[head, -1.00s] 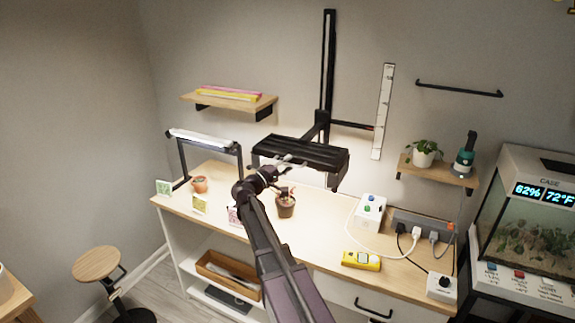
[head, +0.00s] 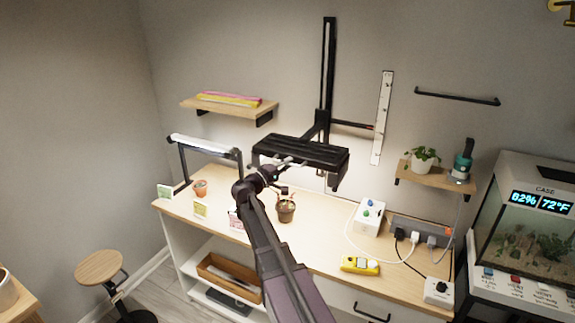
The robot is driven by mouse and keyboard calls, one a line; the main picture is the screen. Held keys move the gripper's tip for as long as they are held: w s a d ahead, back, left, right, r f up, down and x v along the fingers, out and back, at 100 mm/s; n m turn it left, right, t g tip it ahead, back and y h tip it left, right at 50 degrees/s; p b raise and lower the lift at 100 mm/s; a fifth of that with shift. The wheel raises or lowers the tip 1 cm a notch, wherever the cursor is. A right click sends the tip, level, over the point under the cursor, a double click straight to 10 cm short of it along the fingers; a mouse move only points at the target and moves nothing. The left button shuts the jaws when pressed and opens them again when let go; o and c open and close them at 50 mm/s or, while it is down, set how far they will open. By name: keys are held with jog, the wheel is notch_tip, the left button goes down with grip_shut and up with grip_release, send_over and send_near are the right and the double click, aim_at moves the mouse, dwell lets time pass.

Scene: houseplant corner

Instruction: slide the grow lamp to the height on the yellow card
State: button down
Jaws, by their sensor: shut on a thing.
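The black grow lamp (head: 310,150) is mounted on a dark upright rail (head: 327,70) on the back wall. Its side pointer (head: 352,125) reaches right to a white marked scale (head: 382,120), meeting it around the middle. My gripper (head: 279,165) is at the lamp's front lower edge and is shut on the lamp; the exact hold is small and partly hidden by my wrist. The yellow card (head: 200,210) stands on the bench at the left front, and its markings are too small to read.
A potted plant (head: 286,210) stands on the bench (head: 320,230) below the lamp. A lit lamp (head: 204,144), a small clay pot (head: 200,187), a green card (head: 164,192) and a pink card (head: 236,219) are to the left. A white box (head: 369,216) and power strip (head: 421,230) are right.

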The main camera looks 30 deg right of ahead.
jog(key=shift+r+p, duration=3.2)
jog(key=shift+r, duration=0.35)
jog(key=c, duration=0.7)
grip_release()
jog(key=shift+f, duration=0.2)
